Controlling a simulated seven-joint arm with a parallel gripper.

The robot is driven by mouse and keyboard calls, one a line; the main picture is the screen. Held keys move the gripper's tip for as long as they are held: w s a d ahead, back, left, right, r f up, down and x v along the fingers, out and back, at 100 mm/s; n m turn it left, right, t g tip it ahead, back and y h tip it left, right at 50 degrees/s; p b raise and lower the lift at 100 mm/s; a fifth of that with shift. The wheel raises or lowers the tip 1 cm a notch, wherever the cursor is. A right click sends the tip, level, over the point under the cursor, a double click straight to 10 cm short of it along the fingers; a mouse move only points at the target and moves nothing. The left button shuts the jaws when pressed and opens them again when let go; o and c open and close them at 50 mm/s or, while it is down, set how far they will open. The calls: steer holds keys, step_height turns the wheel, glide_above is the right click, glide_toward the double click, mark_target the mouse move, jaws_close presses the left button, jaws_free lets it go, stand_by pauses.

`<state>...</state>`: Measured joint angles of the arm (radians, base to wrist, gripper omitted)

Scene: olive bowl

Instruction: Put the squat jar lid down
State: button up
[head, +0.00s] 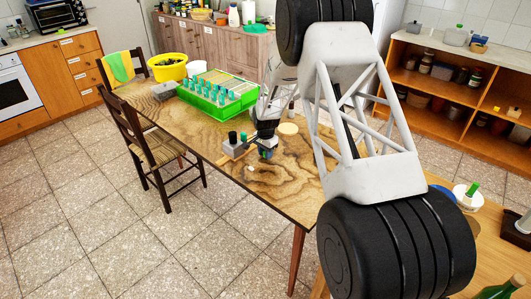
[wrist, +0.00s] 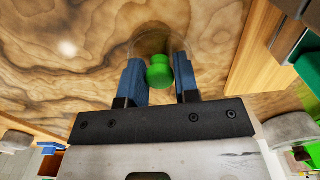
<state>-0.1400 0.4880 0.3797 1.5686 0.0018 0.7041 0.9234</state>
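The squat jar lid (wrist: 159,73) has a green knob and a clear, see-through disc. In the wrist view it sits between the two blue fingers of my gripper (wrist: 161,80), with the knob filling the gap between them and the clear disc beyond the fingertips. In the head view my gripper (head: 266,153) is low over the wood-grained table (head: 270,182), and the lid is too small to make out clearly there. I cannot tell whether the disc touches the table.
A grey block with dark cylinders (head: 235,147) stands just left of my gripper. A round pale wooden disc (head: 288,128) lies behind it. A green crate (head: 215,97) and a yellow tub (head: 167,67) are farther back. The table front is mostly clear. A chair (head: 150,140) stands at the left.

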steer(key=o, duration=0.3)
steer(key=shift+r, duration=0.1)
step_height(320, 180, up, 12)
steer(key=shift+r, duration=0.1)
stand_by(0.7)
stand_by(0.6)
